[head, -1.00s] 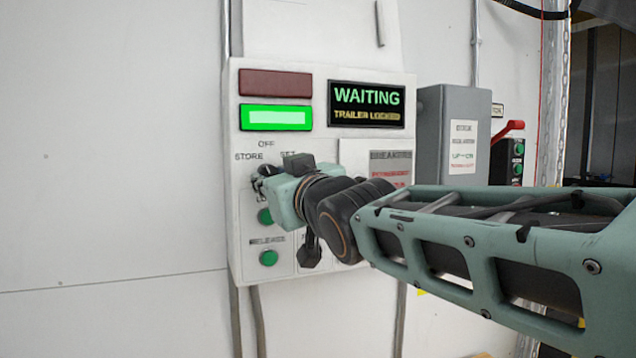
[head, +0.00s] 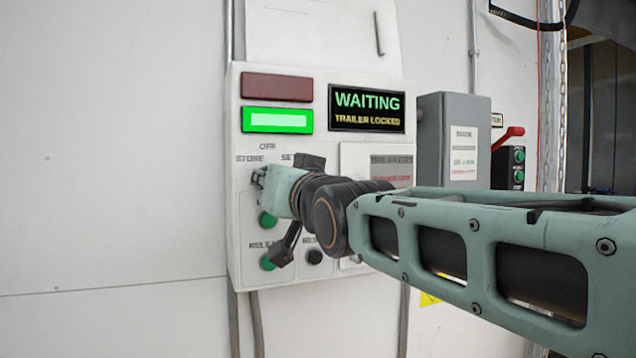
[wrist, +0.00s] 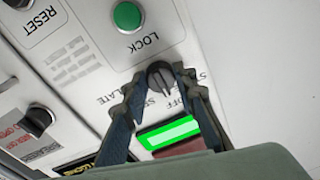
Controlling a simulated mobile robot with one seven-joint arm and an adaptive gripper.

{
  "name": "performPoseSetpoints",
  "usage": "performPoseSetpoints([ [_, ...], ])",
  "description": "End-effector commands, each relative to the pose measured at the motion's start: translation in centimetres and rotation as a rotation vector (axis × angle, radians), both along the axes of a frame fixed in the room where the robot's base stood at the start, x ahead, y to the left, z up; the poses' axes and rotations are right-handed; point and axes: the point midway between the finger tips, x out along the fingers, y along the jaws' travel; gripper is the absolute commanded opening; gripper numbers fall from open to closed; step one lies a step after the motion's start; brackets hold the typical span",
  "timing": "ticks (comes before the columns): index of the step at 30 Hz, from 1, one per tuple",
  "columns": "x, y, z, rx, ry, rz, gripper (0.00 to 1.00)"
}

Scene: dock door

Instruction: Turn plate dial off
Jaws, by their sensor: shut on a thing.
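The black plate dial (wrist: 160,80) sits on the white control panel (head: 240,110), between STORE, OFF and SET labels. In the wrist view its ridge seems to lean toward OFF; the fingers crowd it, so I cannot be sure of its exact setting. My gripper (wrist: 162,84) is shut on the dial, with one finger on each side. In the head view my gripper (head: 258,178) is against the panel just below the STORE label and hides the dial.
The green LOCK button (wrist: 127,16) is close to the dial. A lit green lamp (head: 277,119) sits below a dark red one (head: 277,87). The display (head: 366,107) reads WAITING, TRAILER LOCKED. A grey box (head: 453,140) and red-handled switch (head: 508,138) stand right.

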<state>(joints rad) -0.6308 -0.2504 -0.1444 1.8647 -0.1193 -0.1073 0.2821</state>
Motion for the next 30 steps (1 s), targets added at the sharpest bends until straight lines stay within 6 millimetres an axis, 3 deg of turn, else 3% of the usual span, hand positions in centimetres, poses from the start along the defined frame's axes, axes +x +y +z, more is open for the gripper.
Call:
performPoseSetpoints([
  [6,0.0,0.0,0.2,0.001,-0.003,-0.001,0.01],
  [7,0.0,0.0,0.2,0.001,-0.003,-0.001,0.28],
  [11,0.0,0.0,0.1,0.0,-0.002,0.0,0.42],
  [22,-0.3,-0.2,0.1,0.0,-0.001,0.0,0.44],
  [30,-3.3,-1.9,0.0,0.002,-0.003,-0.001,0.44],
])
